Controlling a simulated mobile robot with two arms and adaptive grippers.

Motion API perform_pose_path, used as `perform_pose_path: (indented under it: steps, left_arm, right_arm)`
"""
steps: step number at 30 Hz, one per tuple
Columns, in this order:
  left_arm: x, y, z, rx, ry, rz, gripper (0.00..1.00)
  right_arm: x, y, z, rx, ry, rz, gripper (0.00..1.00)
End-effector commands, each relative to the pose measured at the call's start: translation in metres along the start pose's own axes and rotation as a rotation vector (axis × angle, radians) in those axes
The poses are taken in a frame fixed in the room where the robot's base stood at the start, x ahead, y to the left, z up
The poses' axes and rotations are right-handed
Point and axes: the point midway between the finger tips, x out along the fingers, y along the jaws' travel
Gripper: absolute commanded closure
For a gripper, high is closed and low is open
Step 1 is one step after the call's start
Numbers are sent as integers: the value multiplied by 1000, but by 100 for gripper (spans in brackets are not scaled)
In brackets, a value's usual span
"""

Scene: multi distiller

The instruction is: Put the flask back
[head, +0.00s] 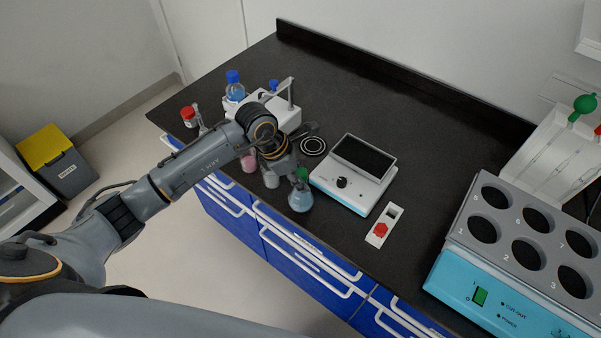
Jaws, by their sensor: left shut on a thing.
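A small round flask (300,201) with pale blue contents and a green part at its neck is at the bench's front edge in the head view. My left gripper (298,174) is shut on the flask at its neck and partly hides it. I cannot tell whether the flask touches the bench. The multi distiller (450,275), a blue and grey block with numbered round wells, stands at the right. The wells that show look dark and empty. My right gripper is not in view.
A red switch (380,230) is nearer the distiller. A blue-capped bottle (235,88), a red-capped bottle (189,116) and a pink vessel (249,162) stand left. The back of the black bench (410,125) is clear.

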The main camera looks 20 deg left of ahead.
Motion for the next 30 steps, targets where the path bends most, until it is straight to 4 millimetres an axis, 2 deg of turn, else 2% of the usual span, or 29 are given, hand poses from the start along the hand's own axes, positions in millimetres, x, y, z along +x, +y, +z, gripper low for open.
perform_pose_path:
  steps: [10, 11, 13, 14, 25, 30]
  left_arm:
    - [5, 0, -2, 1, 0, 1, 100]
    - [3, 0, -1, 0, 0, 0, 68]
    - [3, 0, -1, 0, 1, 0, 53]
    - [3, 0, -1, 0, 1, 0, 50]
    - [-1, 0, 0, 0, 0, 0, 50]
    - [-25, 2, -2, 2, -1, 5, 50]
  right_arm:
    - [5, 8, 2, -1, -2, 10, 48]
    - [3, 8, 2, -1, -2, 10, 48]
    - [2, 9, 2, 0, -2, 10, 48]
    - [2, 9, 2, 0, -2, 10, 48]
    - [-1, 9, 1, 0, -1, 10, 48]
    - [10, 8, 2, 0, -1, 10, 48]
